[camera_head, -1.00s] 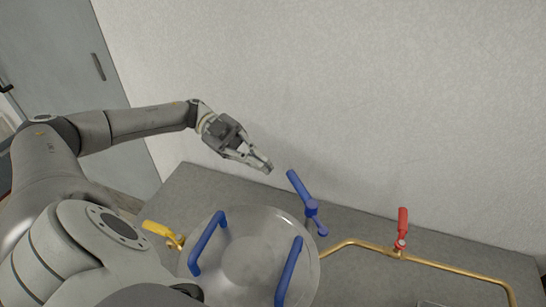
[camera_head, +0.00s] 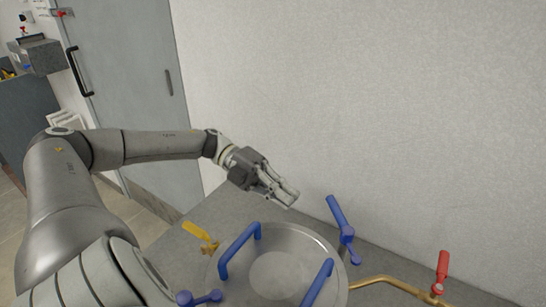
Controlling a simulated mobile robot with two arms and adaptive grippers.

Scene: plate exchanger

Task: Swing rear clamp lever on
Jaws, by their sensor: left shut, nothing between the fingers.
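The rear clamp lever (camera_head: 337,212) is a blue handle on a pivot at the back right rim of the round steel lid (camera_head: 300,240). It stands tilted, its top leaning left towards the wall. My left gripper (camera_head: 291,196) is shut and empty. Its fingertips point right, a short way left of the lever's top and apart from it. A second blue clamp lever (camera_head: 200,298) shows at the front left of the lid, partly cut off by the frame's bottom edge. My right gripper is not in view.
The lid has two blue handles (camera_head: 238,250) (camera_head: 318,284). A yellow-handled valve (camera_head: 200,235) is left of it; a red-handled valve (camera_head: 442,268) on a brass pipe (camera_head: 385,280) is right. A white wall (camera_head: 380,100) stands close behind the grey worktop (camera_head: 218,208).

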